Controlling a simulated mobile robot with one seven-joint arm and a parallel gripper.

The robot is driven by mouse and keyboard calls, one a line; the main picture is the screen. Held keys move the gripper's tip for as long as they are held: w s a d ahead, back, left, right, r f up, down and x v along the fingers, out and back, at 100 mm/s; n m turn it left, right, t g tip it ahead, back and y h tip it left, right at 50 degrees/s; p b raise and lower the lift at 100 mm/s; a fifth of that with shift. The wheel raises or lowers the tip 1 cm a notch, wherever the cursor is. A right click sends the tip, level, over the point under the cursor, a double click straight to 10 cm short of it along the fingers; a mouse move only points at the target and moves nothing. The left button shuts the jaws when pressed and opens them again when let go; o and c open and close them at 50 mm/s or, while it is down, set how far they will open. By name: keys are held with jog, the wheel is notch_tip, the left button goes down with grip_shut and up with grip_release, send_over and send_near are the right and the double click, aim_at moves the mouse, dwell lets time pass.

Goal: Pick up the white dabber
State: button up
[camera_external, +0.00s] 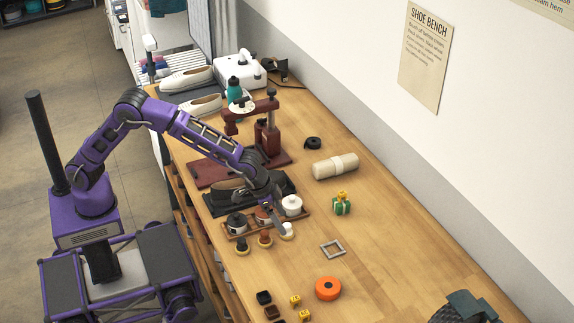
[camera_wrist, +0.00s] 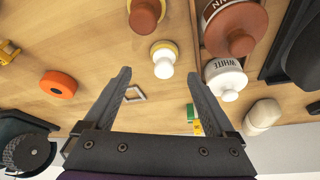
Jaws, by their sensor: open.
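The white dabber (camera_external: 287,230) stands on the wooden bench at the right end of a short row of dabbers, in front of the tray of jars. In the wrist view it shows as a white knob on a yellowish round base (camera_wrist: 164,60). My gripper (camera_wrist: 158,76) is open and empty, its fingertips on either side of the dabber in that picture, with the dabber just beyond them. In the external view my gripper (camera_external: 277,222) is close beside the dabber and partly overlaps it. I cannot tell the exact height gap.
A brown dabber (camera_wrist: 145,14) and a black dabber (camera_external: 242,248) stand nearby. The jar tray (camera_external: 238,236) holds a white jar (camera_wrist: 223,74), a brown jar (camera_wrist: 236,25) and a black jar (camera_external: 237,222).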

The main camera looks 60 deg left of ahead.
aim_at(286, 225)
jog(key=x, duration=0.5)
jog(key=shift+w+a+f, duration=0.15)
jog(key=shift+w+a, duration=0.1)
jog(key=shift+a, duration=0.05)
jog(key=c, duration=1.4)
